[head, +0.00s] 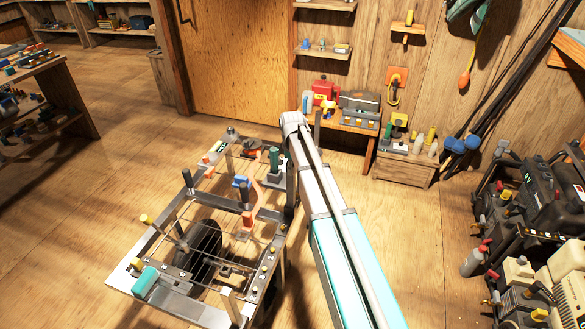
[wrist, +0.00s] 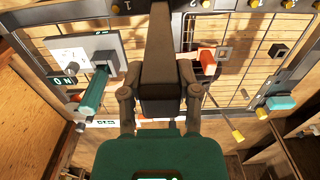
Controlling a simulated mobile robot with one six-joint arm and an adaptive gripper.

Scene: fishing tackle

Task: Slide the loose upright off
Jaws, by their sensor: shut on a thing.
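My gripper (wrist: 160,95) shows in the wrist view, with its green body at the bottom and a finger linkage on each side. It is shut on a dark brown upright (wrist: 160,42) that runs up to the picture's top edge. The wire rack frame (head: 122,278) stands in front of me in the head view. Dark-topped posts stand on it, one at the left (head: 187,180) and one near the middle (head: 245,195). I cannot tell which post in the head view is the held one. My gripper is not clearly made out there.
In the wrist view a green cylinder (wrist: 93,92) is left of the gripper, an orange piece (wrist: 207,62) close right, and a teal block (wrist: 281,102) further right. A crate (head: 403,168) stands behind, black cases (head: 530,195) at the right. Floor at the left (head: 70,230) is clear.

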